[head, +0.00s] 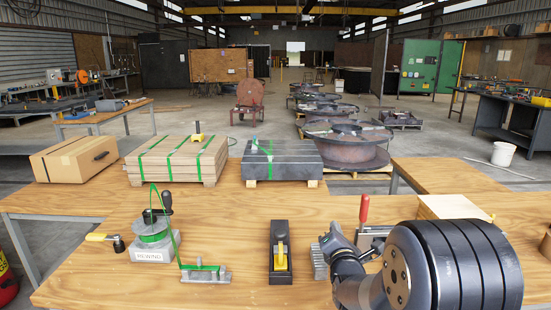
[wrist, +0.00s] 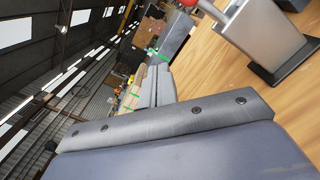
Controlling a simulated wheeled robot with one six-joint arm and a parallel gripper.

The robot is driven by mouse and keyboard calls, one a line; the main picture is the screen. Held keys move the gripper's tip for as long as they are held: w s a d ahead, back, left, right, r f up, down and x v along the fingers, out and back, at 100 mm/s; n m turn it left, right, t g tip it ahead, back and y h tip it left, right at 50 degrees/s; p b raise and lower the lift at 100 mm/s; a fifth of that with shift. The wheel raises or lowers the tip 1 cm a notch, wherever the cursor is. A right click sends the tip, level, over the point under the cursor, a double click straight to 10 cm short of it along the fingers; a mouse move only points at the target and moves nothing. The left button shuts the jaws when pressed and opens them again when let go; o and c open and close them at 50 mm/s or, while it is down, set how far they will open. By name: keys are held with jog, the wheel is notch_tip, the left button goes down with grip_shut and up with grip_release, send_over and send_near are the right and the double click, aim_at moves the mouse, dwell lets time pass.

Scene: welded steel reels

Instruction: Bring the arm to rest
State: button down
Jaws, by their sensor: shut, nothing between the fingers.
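My gripper (wrist: 158,86) shows in the wrist view as two grey fingers lying together, with nothing between them. In the head view my arm comes in from the lower right. Its dark wrist part is low over the front bench (head: 225,240), right of the black tool with a yellow handle (head: 280,255). The fingers are hard to make out there, and I cannot tell whether they touch anything.
A red-handled clamp (head: 363,212) stands close behind my wrist. Left are a rewind strap dispenser (head: 152,240) and a grey strap tool (head: 205,273). Behind are a carton (head: 75,157), strapped boards (head: 178,160) and a strapped dark stack (head: 282,162). Bare bench lies front left.

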jog(key=shift+n, duration=0.8)
jog(key=s, duration=0.1)
jog(key=s+f, duration=0.1)
jog(key=s, duration=0.1)
jog(key=shift+s+a+f, duration=0.2)
jog(key=shift+s+a, duration=0.1)
jog(key=shift+s, duration=0.2)
jog(key=shift+s+r, duration=0.15)
